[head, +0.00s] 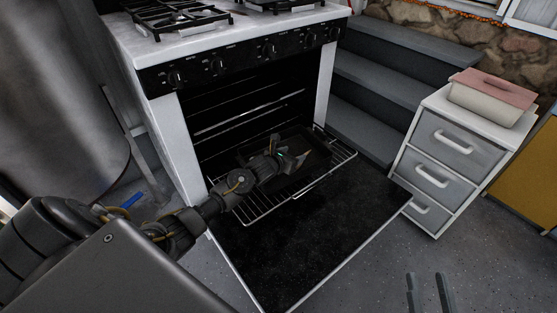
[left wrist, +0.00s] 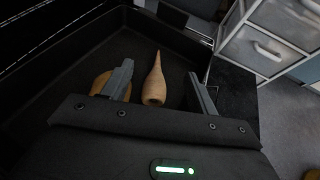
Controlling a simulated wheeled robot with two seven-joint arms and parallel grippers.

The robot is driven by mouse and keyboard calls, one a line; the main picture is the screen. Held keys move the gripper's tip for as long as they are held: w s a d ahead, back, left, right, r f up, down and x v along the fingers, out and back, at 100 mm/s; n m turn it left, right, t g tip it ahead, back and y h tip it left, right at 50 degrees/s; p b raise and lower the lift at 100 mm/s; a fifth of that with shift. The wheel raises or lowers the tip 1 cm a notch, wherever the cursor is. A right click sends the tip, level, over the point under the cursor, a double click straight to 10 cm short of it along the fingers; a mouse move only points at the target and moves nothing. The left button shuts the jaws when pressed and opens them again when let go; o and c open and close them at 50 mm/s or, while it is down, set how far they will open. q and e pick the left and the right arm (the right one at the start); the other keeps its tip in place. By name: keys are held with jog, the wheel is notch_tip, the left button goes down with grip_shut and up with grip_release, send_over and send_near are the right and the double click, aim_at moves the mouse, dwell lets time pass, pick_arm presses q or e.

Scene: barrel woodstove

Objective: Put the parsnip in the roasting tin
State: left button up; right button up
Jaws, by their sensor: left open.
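The parsnip (left wrist: 155,82), tan and tapered, is in the dark roasting tin (left wrist: 70,55), its thick end towards my left gripper and its tip pointing away. My left gripper (left wrist: 160,82) is open over the tin, with the parsnip between its fingers and a gap on each side. In the head view the tin (head: 318,152) sits on the pulled-out oven rack, and my left gripper (head: 290,157) partly covers it. A rounded tan item (left wrist: 101,84) lies partly behind the left finger. My right gripper's fingers (head: 428,290) show apart and empty at the bottom edge.
The oven door (head: 300,240) is folded down, with the wire rack (head: 262,207) above it. A grey drawer unit (head: 445,150) bearing a lidded box (head: 490,97) stands right. Grey steps (head: 375,90) rise behind. The floor at front right is clear.

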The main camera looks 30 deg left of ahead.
pick_arm(q)
jog(key=p+v, duration=0.2)
jog(key=v, duration=0.8)
jog(key=s+d+n+h, duration=0.3)
jog(key=s+d+n, duration=0.9)
jog(key=d+n, duration=0.1)
jog(key=s+d+r+n, duration=0.3)
jog(key=s+n, duration=0.2)
jog(key=n, duration=0.4)
jog(key=s+d+r+n+h, duration=0.1)
jog(key=s+d+r+n, duration=0.2)
jog(key=s+n, duration=0.3)
jog(key=d+n, duration=0.1)
jog(key=n, duration=0.2)
jog(key=shift+d+r+n+g+h, duration=0.3)
jog(key=shift+r+n, duration=0.05)
jog(key=shift+n, duration=0.05)
pick_arm(e)
jog(key=w+d+f+m+g+h, duration=0.1)
jog(key=d+f+g+h, duration=0.3)
jog(key=f, duration=0.5)
jog(key=shift+d+m+g+h, duration=0.4)
jog(key=shift+d+h, duration=0.1)
jog(key=shift+h, duration=0.4)
